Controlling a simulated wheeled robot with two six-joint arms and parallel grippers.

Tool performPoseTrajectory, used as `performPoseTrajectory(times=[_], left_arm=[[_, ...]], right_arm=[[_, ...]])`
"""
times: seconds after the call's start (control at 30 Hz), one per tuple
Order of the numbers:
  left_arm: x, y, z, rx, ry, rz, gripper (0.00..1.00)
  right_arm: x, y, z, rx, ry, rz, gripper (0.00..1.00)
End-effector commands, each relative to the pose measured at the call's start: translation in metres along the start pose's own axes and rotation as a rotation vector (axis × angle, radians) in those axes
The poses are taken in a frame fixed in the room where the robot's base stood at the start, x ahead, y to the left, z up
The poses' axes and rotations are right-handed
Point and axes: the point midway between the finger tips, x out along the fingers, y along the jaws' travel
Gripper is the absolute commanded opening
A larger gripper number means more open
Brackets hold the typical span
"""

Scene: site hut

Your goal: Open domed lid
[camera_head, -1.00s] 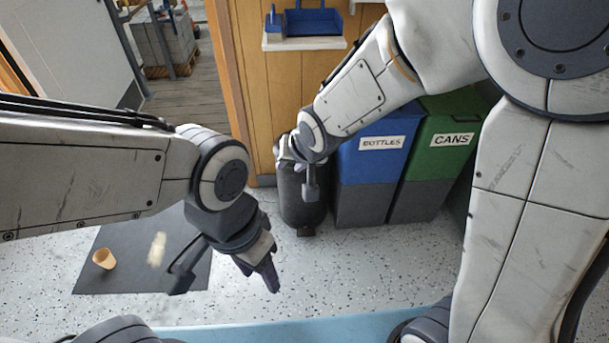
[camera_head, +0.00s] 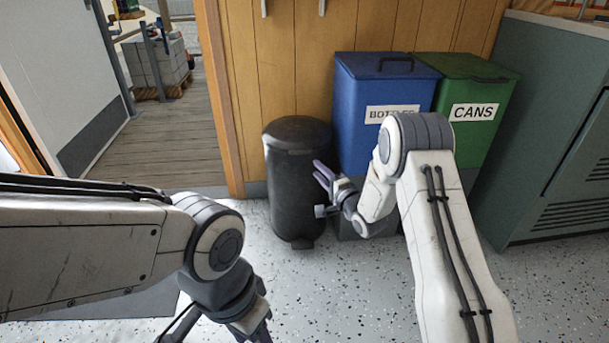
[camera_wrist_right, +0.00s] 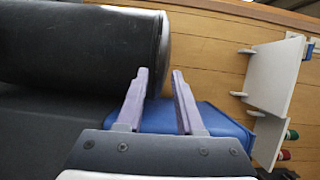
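A black cylindrical bin (camera_head: 298,195) stands upright against the wooden wall, with its dark, slightly domed lid (camera_head: 297,131) closed on top. In the right wrist view the bin (camera_wrist_right: 80,48) lies sideways across the upper left, with its rim edge near the fingertips. My right gripper (camera_head: 319,172) is at the right side of the bin, below lid height. Its purple fingers are apart and empty, as the right wrist view (camera_wrist_right: 160,73) shows; contact with the bin is not clear. My left gripper (camera_head: 222,330) is low at the bottom edge, partly cut off, fingers spread and empty.
A blue bottles bin (camera_head: 382,88) and a green cans bin (camera_head: 476,95) stand right of the black bin. A grey-green cabinet (camera_head: 550,130) is at the far right. An open doorway (camera_head: 165,135) is at the left. Speckled floor lies clear in front.

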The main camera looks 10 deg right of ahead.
Motion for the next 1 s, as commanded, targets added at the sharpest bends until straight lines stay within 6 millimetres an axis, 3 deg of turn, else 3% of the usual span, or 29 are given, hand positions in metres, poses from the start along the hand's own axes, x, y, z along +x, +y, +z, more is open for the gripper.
performPoseTrajectory(times=[0.03, 0.17, 0.5, 0.7, 1.0], left_arm=[[0.007, -0.001, 0.000, 0.000, 0.001, 0.000, 0.50], [0.013, -0.001, 0.001, 0.000, 0.001, 0.000, 0.50], [0.044, -0.003, 0.002, 0.000, 0.001, 0.000, 0.50], [0.056, -0.004, 0.003, 0.000, 0.001, 0.000, 0.50], [0.059, -0.004, 0.003, 0.000, 0.000, 0.000, 0.50]], right_arm=[[0.000, 0.009, -0.002, 0.014, 0.000, -0.012, 0.36], [0.007, 0.009, -0.004, 0.028, -0.003, -0.028, 0.36], [0.067, 0.010, -0.003, 0.025, -0.003, -0.028, 0.36], [0.094, 0.008, -0.003, 0.026, -0.002, -0.026, 0.36], [0.104, 0.005, -0.004, 0.027, -0.001, -0.023, 0.36]])
